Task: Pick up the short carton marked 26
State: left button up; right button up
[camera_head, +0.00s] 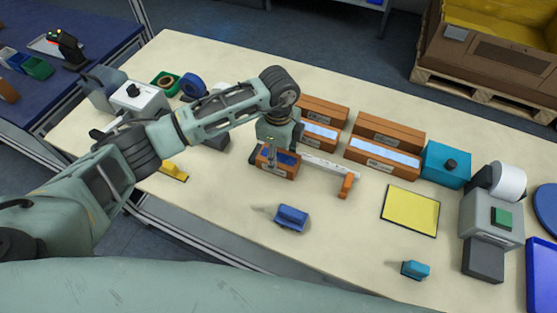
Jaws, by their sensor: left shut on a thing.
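A short brown carton (284,171) with a blue top and a pale label is near the middle of the table in the head view. The label is too small to read, so I cannot confirm the number 26. My left gripper (272,157) reaches down over it and is shut on it, with its fingers partly hiding the top. I cannot tell whether the carton is touching the table or slightly raised. My right gripper is out of view.
Longer brown cartons (383,160) stand in rows behind and right. An orange-handled tool (348,186) lies beside the held carton. A blue object (291,216) lies in front. A yellow mat (410,210), teal box (446,165) and grey printer (491,220) are right. The front middle is mostly clear.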

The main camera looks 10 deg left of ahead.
pick_arm(q)
jog(key=shift+r, duration=0.1)
jog(key=shift+c, duration=0.4)
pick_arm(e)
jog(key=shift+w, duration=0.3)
